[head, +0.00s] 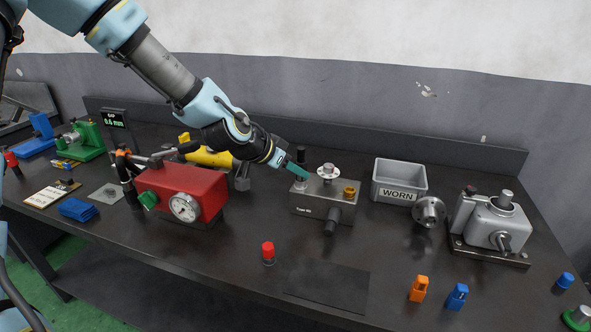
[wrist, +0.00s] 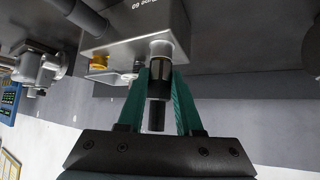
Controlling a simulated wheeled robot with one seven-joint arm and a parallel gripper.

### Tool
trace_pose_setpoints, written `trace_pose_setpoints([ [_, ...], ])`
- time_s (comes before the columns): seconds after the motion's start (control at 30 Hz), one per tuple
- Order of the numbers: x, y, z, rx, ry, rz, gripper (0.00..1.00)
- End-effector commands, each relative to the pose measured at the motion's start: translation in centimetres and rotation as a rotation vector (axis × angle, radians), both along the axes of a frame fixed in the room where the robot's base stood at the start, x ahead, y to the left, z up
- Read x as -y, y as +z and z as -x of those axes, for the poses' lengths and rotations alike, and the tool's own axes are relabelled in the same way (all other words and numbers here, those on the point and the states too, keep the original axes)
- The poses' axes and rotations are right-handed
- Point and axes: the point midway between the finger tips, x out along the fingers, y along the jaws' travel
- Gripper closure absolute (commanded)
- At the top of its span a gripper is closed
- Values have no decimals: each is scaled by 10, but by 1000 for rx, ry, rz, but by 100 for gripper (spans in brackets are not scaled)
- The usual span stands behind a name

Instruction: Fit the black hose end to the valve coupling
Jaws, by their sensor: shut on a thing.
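The grey valve block (head: 318,207) stands mid-bench. On top are a silver coupling at the left (head: 300,184), a silver post with a disc (head: 328,172) and a brass fitting (head: 349,192). My gripper (head: 297,169), with teal fingers, is above the left coupling. It is shut on the black hose end (wrist: 158,88), which stands upright between the fingers; its upper part (head: 301,154) shows above them. In the wrist view, which is upside down, the hose end lines up with the silver coupling (wrist: 160,48) and appears to meet it. I cannot tell whether it is seated.
A red pump with a gauge (head: 178,190) stands left of the block. A grey WORN bin (head: 420,182), a silver flanged part (head: 429,212) and a grey machine (head: 490,222) are at right. A red-capped bottle (head: 268,254) stands in front. The dark mat (head: 325,285) is bare.

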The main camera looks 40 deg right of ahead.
Motion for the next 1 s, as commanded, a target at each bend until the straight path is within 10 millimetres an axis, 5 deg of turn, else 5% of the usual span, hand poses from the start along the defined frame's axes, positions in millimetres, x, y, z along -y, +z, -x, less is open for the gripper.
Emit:
trace_pose_setpoints([
  [0.57, 0, -2, 0, 0, 0, -1, 100],
  [0.6, 0, -2, 0, 0, 0, -1, 61],
  [0.87, 0, -2, 0, 0, 0, 0, 32],
  [1.0, 0, -2, 0, 0, 0, 0, 31],
])
